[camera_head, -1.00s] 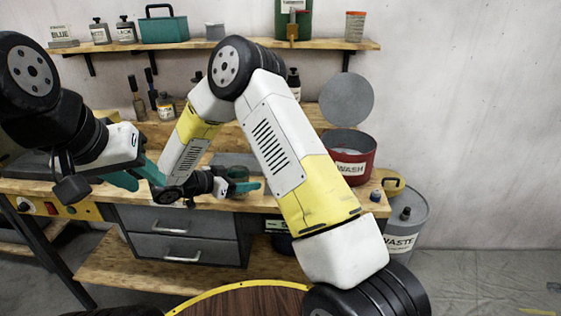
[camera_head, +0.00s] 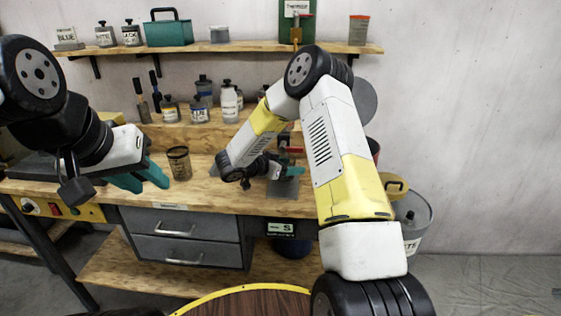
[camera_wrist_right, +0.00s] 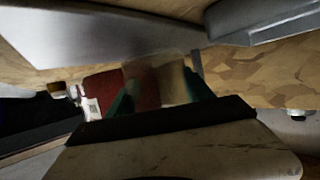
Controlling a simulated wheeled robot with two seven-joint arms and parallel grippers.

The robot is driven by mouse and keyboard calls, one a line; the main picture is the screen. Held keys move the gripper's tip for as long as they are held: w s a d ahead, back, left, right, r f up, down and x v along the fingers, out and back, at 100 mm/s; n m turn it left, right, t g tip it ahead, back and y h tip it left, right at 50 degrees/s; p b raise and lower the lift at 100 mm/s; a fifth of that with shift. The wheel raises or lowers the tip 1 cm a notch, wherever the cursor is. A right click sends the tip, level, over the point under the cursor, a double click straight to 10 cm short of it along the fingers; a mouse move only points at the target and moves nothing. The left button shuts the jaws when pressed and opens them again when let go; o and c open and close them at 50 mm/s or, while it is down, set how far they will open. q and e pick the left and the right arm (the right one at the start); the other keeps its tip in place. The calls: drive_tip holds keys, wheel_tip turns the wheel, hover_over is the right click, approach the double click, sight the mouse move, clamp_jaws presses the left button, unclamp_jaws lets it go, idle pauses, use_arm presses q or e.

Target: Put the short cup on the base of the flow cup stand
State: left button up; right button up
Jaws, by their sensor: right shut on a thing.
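My right gripper (camera_head: 279,170) is shut on a small translucent cup, which I take for the short cup; the arm mostly hides it in the head view. In the right wrist view the cup (camera_wrist_right: 150,80) is a blurred, brownish shape between the teal fingertips (camera_wrist_right: 160,90). A grey plate (camera_head: 285,190), apparently the flow cup stand's base, lies on the bench under and beside this gripper, with a red part (camera_head: 287,141) behind. I cannot tell whether cup and plate touch. My left gripper (camera_head: 140,180) is open and empty at the bench's left.
A dark brown cup (camera_head: 179,163) stands on the bench just right of my left gripper. Several bottles (camera_head: 229,103) and brushes stand on the raised back ledge. A grey waste drum (camera_head: 412,225) is right of the bench. Bench top between the brown cup and my right gripper is clear.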

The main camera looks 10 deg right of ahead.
drive_tip(key=shift+a+f, duration=0.1)
drive_tip(key=shift+f, duration=0.2)
drive_tip(key=shift+f, duration=0.15)
drive_tip(key=o, duration=1.2)
drive_tip(key=shift+s+a+r, duration=0.1)
drive_tip(key=shift+a+r, duration=0.15)
drive_tip(key=shift+r, duration=0.05)
drive_tip(key=v, duration=1.1)
drive_tip(key=shift+s+a, duration=0.15)
drive_tip(key=shift+s, duration=0.05)
